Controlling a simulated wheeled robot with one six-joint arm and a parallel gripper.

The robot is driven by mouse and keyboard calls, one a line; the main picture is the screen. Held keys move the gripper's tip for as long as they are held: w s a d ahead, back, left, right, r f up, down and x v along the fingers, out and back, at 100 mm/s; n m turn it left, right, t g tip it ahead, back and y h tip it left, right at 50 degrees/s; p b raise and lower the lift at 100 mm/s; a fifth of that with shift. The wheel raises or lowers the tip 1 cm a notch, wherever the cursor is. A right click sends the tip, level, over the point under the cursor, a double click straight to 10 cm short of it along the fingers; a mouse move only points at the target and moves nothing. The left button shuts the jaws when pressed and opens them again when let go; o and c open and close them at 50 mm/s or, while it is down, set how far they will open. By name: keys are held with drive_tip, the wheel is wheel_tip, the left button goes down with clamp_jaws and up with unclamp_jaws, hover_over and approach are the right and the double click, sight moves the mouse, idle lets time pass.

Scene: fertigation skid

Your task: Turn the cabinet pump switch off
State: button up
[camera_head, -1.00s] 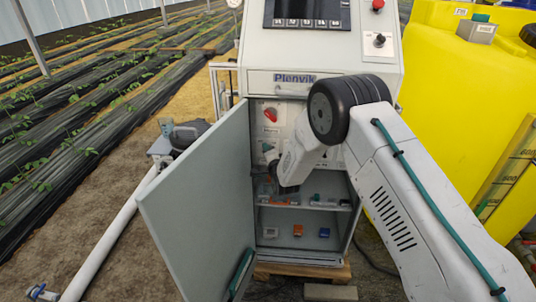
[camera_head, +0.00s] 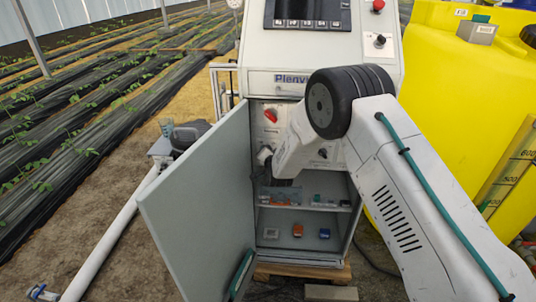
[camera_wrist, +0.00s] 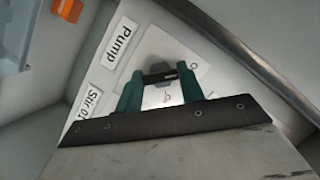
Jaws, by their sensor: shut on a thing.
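The pump switch (camera_wrist: 160,75) is a small dark knob on a pale plate inside the cabinet (camera_head: 345,215), with the label "Pump" (camera_wrist: 117,43) beside it. My gripper (camera_wrist: 161,88) has its two green fingers on either side of the knob in the wrist view and is shut on it. The knob's bar lies between the fingers. Small marks show on the plate, one like an O and one like an I. In the head view my arm's wrist hides the pump switch and most of the gripper.
The open cabinet door (camera_head: 200,205) stands close to the left of my arm. A red rotary switch (camera_head: 271,116) sits on the inner panel. Shelves below hold small coloured parts (camera_head: 297,230). A second label (camera_wrist: 88,106) lies near the fingers. A yellow tank (camera_head: 440,80) stands right.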

drive_tip(key=o, duration=1)
drive_tip(key=v, duration=0.7)
drive_tip(key=shift+s, duration=0.4)
drive_tip(key=shift+d, duration=0.15)
